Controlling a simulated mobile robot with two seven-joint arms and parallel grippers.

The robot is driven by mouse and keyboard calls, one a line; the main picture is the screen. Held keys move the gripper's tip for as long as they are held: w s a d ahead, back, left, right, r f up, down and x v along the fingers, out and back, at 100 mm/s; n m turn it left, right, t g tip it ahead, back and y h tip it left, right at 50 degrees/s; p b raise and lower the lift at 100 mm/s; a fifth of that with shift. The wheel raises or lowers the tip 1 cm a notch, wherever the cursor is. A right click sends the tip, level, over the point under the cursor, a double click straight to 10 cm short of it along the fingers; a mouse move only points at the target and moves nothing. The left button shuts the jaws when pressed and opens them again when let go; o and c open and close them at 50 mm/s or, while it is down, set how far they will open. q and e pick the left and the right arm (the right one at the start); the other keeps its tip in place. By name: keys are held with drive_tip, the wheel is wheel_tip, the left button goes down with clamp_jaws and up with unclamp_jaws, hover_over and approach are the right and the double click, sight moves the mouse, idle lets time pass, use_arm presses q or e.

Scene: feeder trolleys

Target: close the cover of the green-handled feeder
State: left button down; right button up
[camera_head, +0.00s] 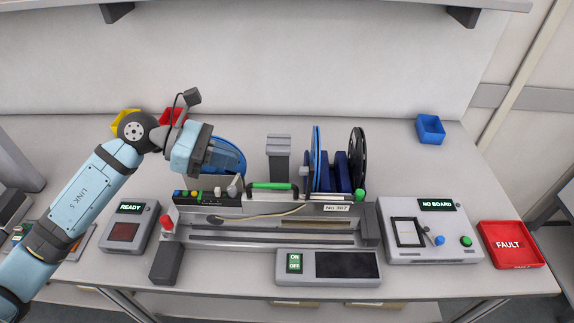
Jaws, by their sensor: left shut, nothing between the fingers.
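The green-handled feeder (290,211) sits on the bench in the middle, its green handle (272,186) along its top edge. A grey upright piece (279,158) stands just behind the handle; I cannot tell for sure whether it is the raised cover. My left gripper (208,160) is shut and empty, over the feeder's left part, left of the handle and in front of a blue reel (232,157). Its fingertips are hard to make out, and I cannot tell whether it touches anything. My right gripper is not in view.
Upright reels (316,160) stand right of the handle. A "READY" box (127,228) is at left, a "NO BOARD" panel (405,215) and red FAULT tray (511,244) at right, an ON/OFF screen unit (328,266) in front. The back right of the bench is mostly clear.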

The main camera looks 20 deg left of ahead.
use_arm(q)
drive_tip(key=x, duration=0.3)
drive_tip(key=p+x, duration=0.1)
drive_tip(key=x, duration=0.3)
drive_tip(key=r+p+x, duration=0.1)
drive_tip(key=x, duration=0.3)
drive_tip(key=shift+w+d, duration=0.15)
drive_tip(key=shift+d, duration=0.15)
drive_tip(key=shift+w+r, duration=0.1)
